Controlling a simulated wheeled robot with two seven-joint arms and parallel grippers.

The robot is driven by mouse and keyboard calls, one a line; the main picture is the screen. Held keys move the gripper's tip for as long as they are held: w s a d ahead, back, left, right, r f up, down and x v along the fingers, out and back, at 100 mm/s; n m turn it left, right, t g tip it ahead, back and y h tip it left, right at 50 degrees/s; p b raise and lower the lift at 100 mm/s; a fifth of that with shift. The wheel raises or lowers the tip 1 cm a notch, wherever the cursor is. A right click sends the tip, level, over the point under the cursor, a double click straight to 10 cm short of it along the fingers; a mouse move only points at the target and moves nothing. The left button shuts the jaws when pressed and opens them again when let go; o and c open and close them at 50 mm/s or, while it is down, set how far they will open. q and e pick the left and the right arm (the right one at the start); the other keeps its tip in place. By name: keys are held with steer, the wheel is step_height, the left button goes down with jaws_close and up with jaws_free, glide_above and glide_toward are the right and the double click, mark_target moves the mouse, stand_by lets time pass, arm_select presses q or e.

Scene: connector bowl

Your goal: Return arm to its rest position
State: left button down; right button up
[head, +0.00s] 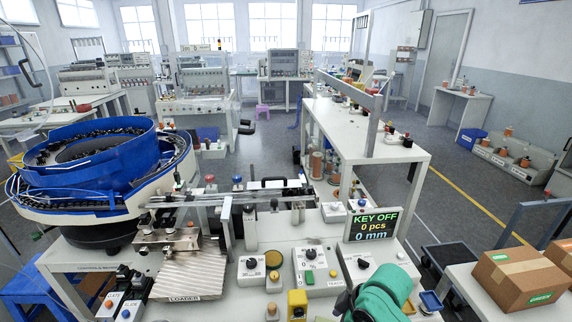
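No gripper shows clearly in the head view. My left arm and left gripper are out of the picture. A teal-green rounded shape (385,291) with a dark part on its left sits at the bottom edge, right of centre. I cannot tell whether it is a part of my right arm or a thing lying on the bench. No gripper fingers can be made out on it.
A blue bowl feeder (95,152) stands at the left, with a rail leading to the bench. Control boxes (318,268) and a display (372,225) reading "KEY OFF, 0 pcs, 0 mm" stand at the centre. Cardboard boxes (520,277) sit on a table at the right.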

steer(key=s+d+f+m+t+h, duration=0.1)
steer(key=s+d+f+m+h, duration=0.25)
steer(key=s+d+m, duration=0.85)
steer(key=s+a+f+n+g, duration=0.1)
steer(key=s+f, duration=0.1)
steer(key=f, duration=1)
steer(key=s+f+n, duration=0.1)
steer(key=s+f, duration=0.1)
steer(key=f, duration=1)
steer(key=s+d+f+g+b, duration=0.1)
steer(key=s+d+f, duration=0.1)
steer(key=s+f, duration=1.1)
steer(key=s, duration=0.2)
steer(key=shift+s+d+f, duration=0.2)
steer(key=shift+s+f, duration=0.1)
